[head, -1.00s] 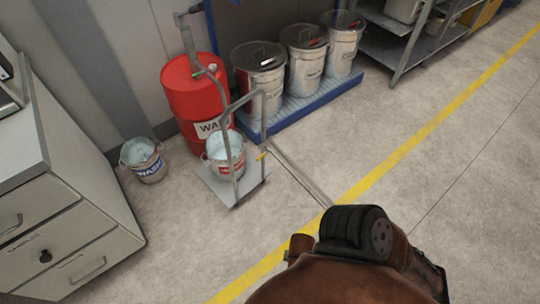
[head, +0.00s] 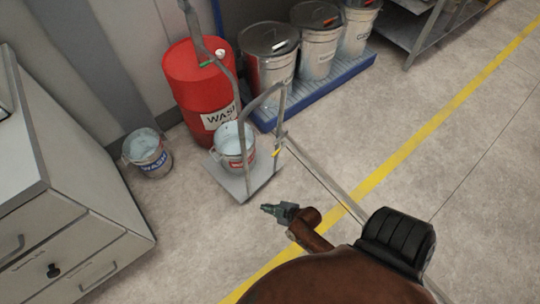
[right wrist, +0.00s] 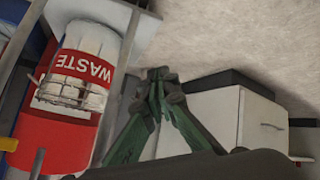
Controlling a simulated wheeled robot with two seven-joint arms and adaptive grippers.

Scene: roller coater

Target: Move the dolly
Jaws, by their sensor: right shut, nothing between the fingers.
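The dolly (head: 262,176) stands on the floor in the head view. It has a flat grey platform and an upright grey tube handle. A white bucket with a red label (head: 234,150) sits on it. My right gripper (head: 268,210) is shut and empty, apart from the dolly, in front of and to the right of its platform. In the right wrist view the shut fingertips (right wrist: 160,76) point towards the scene. That view is upside down and shows the dolly's platform (right wrist: 150,27), its tubes and the bucket (right wrist: 90,42). My left gripper is out of view.
A red waste drum (head: 192,75) stands behind the dolly. A wash bucket (head: 150,158) is to its left, near a drawer cabinet (head: 70,215). Several lidded pails stand on a blue pallet (head: 325,93) behind. Floor to the right is clear, with a yellow line (head: 405,160).

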